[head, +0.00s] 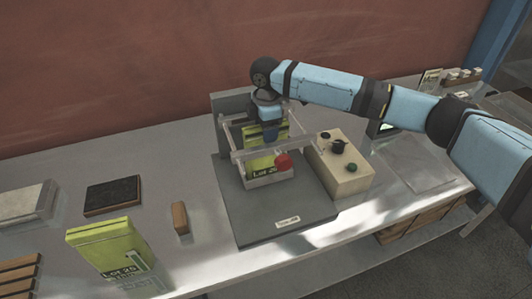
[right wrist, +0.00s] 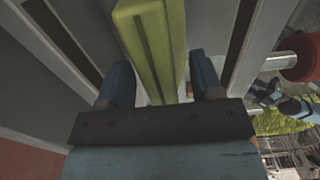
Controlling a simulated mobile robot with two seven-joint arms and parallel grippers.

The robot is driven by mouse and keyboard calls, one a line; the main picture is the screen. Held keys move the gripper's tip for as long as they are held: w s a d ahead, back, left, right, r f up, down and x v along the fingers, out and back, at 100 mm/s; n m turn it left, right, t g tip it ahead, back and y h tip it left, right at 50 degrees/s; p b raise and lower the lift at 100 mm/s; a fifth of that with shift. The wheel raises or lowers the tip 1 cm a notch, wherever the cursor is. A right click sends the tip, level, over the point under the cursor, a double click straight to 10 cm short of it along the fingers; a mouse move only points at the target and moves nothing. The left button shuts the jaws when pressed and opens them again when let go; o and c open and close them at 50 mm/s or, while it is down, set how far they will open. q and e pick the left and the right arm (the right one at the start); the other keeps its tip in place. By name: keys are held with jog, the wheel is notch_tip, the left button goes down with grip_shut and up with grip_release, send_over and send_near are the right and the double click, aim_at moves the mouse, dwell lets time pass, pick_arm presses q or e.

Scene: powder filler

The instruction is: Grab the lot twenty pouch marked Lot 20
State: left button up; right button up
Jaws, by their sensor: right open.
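A yellow-green pouch (head: 262,163) stands upright in the metal frame of the filler. Its label is partly hidden and seems to read Lot 20. My right gripper (head: 270,136) is over the pouch's upper part, coming down from above. In the right wrist view the pouch (right wrist: 154,42) runs up between the two blue fingers of the gripper (right wrist: 163,84). The fingers stand open with a gap on both sides of it. Another yellow-green pouch (head: 108,245), its label reading like Lot 25, stands at the front left. My left gripper is out of view.
The filler's frame (head: 236,157) with a red knob (head: 283,161) closely surrounds the pouch. A beige control box (head: 344,167) stands to its right. A black pad (head: 112,196) and a small brown block (head: 180,218) lie left of the filler's base plate (head: 285,208).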

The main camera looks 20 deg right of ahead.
jog(key=shift+f, duration=0.1)
dwell(0.3)
jog(key=shift+c, duration=0.4)
grip_shut()
